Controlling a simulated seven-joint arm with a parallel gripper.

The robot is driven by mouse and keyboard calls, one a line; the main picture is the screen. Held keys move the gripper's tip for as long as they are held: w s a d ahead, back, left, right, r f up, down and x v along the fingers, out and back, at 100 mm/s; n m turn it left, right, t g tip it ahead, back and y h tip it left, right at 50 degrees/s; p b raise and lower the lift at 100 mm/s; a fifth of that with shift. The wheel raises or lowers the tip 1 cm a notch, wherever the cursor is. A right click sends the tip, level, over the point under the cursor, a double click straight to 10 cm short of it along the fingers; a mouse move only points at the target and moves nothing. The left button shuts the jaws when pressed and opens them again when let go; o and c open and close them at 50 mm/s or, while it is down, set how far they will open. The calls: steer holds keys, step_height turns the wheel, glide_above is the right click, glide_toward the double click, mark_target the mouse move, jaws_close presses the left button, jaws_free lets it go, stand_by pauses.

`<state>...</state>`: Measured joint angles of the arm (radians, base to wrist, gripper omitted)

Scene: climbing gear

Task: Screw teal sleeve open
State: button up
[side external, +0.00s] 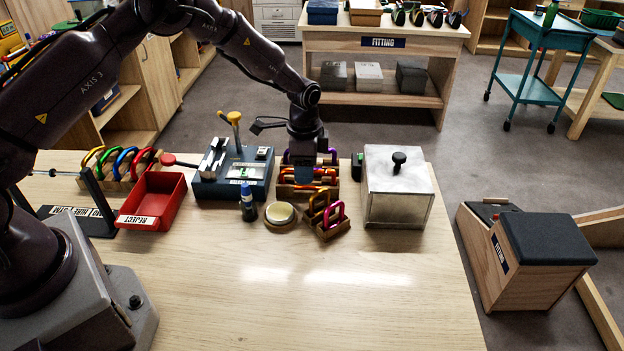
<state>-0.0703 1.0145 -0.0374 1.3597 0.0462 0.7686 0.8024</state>
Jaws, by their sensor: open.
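My gripper (303,174) points down over a wooden rack (308,191) of coloured carabiners near the middle of the bench. It is open, with its fingers low among the carabiners. Purple and orange carabiners show around it in the rack. A smaller wooden rack (335,232) in front holds an orange carabiner (318,199) and a pink carabiner (334,214). I cannot make out a teal sleeve; my gripper hides part of the rack. Whether the fingers touch anything is too small to tell.
A blue-capped bottle (248,205), a round dish (280,213) and a red REJECT tray (152,200) are nearby. The front bench (290,300) is clear.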

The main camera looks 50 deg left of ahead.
steer(key=shift+s+d+f, duration=0.15)
steer(key=shift+d+f, duration=0.05)
steer(key=shift+f, duration=0.45)
steer(key=shift+s+d, duration=0.5)
steer(key=shift+s, duration=0.05)
steer(key=shift+r, duration=1.4)
steer(key=shift+w+a, duration=0.55)
